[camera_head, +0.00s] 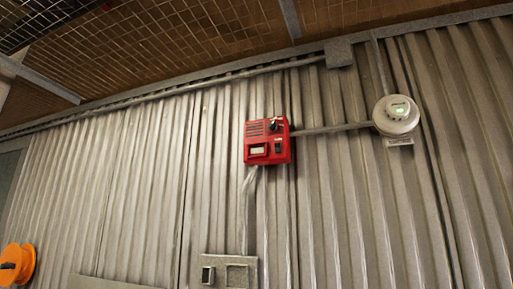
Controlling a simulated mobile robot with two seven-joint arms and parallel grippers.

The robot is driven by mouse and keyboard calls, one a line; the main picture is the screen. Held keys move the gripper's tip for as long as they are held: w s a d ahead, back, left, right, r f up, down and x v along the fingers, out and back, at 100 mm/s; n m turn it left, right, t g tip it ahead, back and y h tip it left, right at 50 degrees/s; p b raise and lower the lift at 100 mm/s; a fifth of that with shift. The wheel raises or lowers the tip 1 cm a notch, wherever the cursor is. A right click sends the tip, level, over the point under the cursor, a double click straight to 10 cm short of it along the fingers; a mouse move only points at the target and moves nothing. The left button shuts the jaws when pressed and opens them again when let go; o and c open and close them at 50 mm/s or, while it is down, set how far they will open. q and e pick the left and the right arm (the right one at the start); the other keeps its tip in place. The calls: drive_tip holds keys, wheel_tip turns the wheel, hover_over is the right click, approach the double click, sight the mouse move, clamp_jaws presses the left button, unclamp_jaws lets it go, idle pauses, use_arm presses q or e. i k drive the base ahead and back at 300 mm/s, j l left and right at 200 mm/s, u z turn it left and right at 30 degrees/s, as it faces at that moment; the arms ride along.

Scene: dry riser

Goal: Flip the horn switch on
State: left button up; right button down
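A red box (267,141) is fixed to the corrugated metal wall near the middle of the head view. It has a slotted grille at its upper left, a pale rectangular panel below that, and a small dark knob or switch (274,126) at its upper right. A smaller dark part sits at its lower right. The switch's position is too small to tell. Neither of my grippers shows in this view.
A grey wall plate (229,271) is below. An orange reel-like object (16,265) is at the lower left. A tiled ceiling slopes above.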

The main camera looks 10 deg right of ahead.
sight(278, 149)
drive_tip(key=i+j, duration=0.2)
drive_tip(key=j, duration=0.15)
drive_tip(key=i+j, duration=0.15)
drive_tip(key=j, duration=0.15)
drive_tip(key=i+j, duration=0.2)
drive_tip(key=j, duration=0.15)
